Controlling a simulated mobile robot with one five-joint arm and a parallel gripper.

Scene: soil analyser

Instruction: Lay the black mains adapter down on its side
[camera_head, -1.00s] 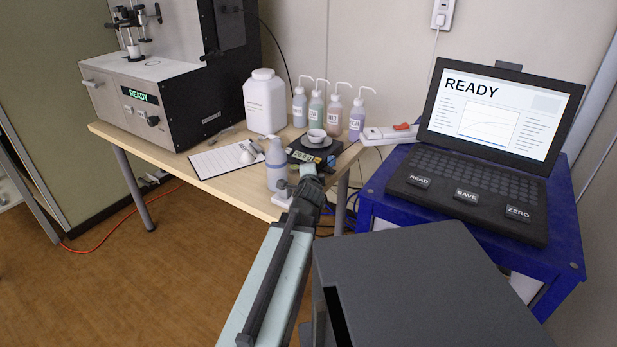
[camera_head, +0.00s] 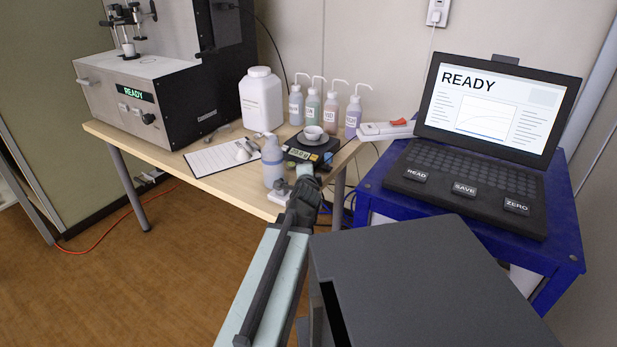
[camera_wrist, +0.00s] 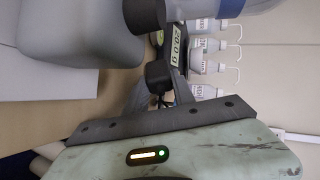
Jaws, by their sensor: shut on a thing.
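In the wrist view, a small black block, which looks like the black mains adapter (camera_wrist: 158,75), sits at the tips of my gripper's grey fingers (camera_wrist: 156,88). My gripper is shut on it. Its faces are dark, and I cannot tell whether it is upright or tilted. In the head view, my gripper (camera_head: 304,180) is over the front right corner of the wooden table (camera_head: 225,183), just right of a pale blue-grey bottle (camera_head: 273,165). My dark wrist hides the adapter there, so I cannot see whether it touches the table.
A balance (camera_head: 300,153) with a dish on it stands just behind my gripper. Wash bottles (camera_head: 331,115), a large white jar (camera_head: 262,100) and a clipboard (camera_head: 208,161) are farther back. A blue cart (camera_head: 560,222) with a laptop (camera_head: 470,178) stands to the right.

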